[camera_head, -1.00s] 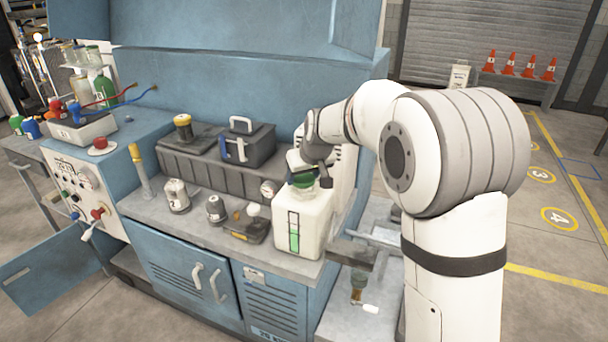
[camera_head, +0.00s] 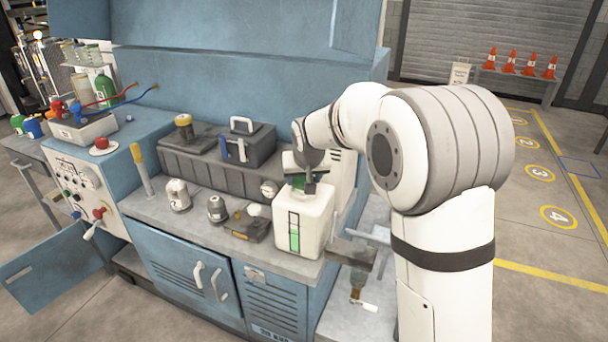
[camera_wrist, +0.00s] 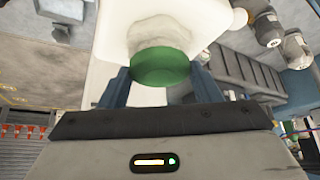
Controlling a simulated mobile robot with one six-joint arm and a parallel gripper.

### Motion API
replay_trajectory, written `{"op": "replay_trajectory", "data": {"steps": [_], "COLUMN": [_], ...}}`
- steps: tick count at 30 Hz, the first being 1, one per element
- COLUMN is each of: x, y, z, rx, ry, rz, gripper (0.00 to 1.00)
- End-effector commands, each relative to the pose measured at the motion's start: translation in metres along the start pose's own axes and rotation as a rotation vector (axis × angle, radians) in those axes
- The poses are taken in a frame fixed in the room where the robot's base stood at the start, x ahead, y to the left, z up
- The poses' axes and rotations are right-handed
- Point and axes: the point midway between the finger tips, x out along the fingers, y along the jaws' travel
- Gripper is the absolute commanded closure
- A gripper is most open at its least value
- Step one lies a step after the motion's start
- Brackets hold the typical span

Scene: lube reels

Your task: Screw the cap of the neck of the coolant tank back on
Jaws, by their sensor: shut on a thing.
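The white coolant tank (camera_head: 309,222), with a green level gauge on its front, stands upright at the right end of the bench. The green cap (camera_wrist: 160,66) sits between my two blue-grey fingers in the wrist view, in front of the tank's pale top. My gripper (camera_head: 305,185) is at the top of the tank and shut on the cap. In the head view the gripper hides most of the cap. The cap is at the neck, but I cannot tell whether its thread is engaged.
Left of the tank are a dark tray-like unit (camera_head: 247,224), small grey-capped canisters (camera_head: 178,195) and a yellow-handled tool (camera_head: 140,170). A black toolbox (camera_head: 247,145) stands on the ledge behind. A grey vise-like fixture (camera_head: 352,253) is right of the tank.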

Motion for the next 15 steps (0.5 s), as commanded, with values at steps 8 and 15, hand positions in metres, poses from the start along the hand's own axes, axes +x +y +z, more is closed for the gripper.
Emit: {"op": "replay_trajectory", "data": {"steps": [8, 15], "x": [0.0026, -0.0002], "y": [-0.002, -0.0016], "z": [0.0005, -0.0007], "rx": [0.141, 0.174], "ry": [0.004, 0.004], "rz": [0.081, 0.099], "gripper": [0.68, 0.68]}}
